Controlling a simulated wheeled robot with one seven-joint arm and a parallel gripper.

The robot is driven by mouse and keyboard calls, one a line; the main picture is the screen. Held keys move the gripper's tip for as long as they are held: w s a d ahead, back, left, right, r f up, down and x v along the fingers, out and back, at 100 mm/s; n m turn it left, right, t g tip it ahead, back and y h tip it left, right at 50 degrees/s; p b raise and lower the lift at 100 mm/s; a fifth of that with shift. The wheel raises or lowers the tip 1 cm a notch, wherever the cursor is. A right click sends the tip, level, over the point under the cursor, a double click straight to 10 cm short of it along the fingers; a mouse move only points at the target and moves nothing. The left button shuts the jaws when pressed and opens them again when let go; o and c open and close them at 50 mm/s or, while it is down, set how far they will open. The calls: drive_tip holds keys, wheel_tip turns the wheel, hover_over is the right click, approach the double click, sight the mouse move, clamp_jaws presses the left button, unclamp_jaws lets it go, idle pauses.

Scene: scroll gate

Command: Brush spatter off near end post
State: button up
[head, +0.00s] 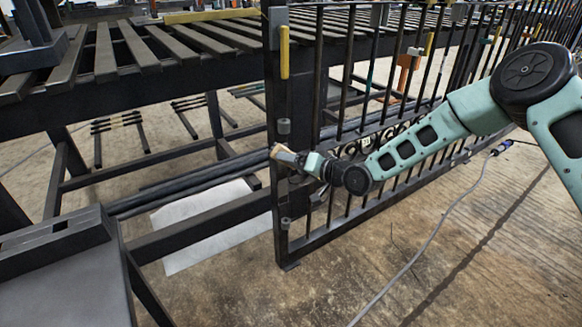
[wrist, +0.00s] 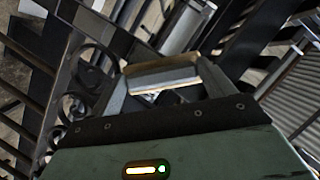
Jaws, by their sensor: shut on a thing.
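The gate's near end post (head: 279,192) is a dark upright bar left of the middle in the head view. I cannot make out spatter on it at this size. My gripper (head: 291,156) is at about mid-height of the post, close to its face. It is shut on a small brush (wrist: 163,74), a block with pale tan edges held crosswise between the fingers in the wrist view. The brush's tan end (head: 274,151) overlaps the post in the head view. I cannot tell whether it touches. The fingers hide part of the brush.
The barred gate (head: 345,222) with scrollwork (head: 385,140) runs back to the right. A yellow bar (head: 284,52) is on the upper post. A slatted steel table (head: 150,95) stands behind. A grey cable (head: 440,222) lies on the open floor at right.

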drive_tip(key=w+d, duration=0.1)
drive_tip(key=d, duration=0.1)
drive_tip(key=shift+w+d, duration=0.4)
drive_tip(key=shift+s+d+p, duration=0.3)
drive_tip(key=shift+s+d, duration=0.25)
drive_tip(key=shift+s, duration=0.3)
drive_tip(key=shift+s+d+p, duration=0.35)
drive_tip(key=shift+s+d, duration=0.2)
drive_tip(key=shift+s, duration=0.25)
drive_tip(key=shift+s+d+p, duration=0.3)
drive_tip(key=shift+s+d, duration=0.25)
drive_tip(key=shift+s, duration=0.3)
drive_tip(key=shift+s+d+p, duration=0.25)
drive_tip(key=shift+s+d, duration=0.2)
drive_tip(key=shift+s, duration=0.2)
drive_tip(key=shift+s+d+p, duration=0.2)
drive_tip(key=shift+s+d, duration=0.2)
drive_tip(key=shift+s, duration=0.2)
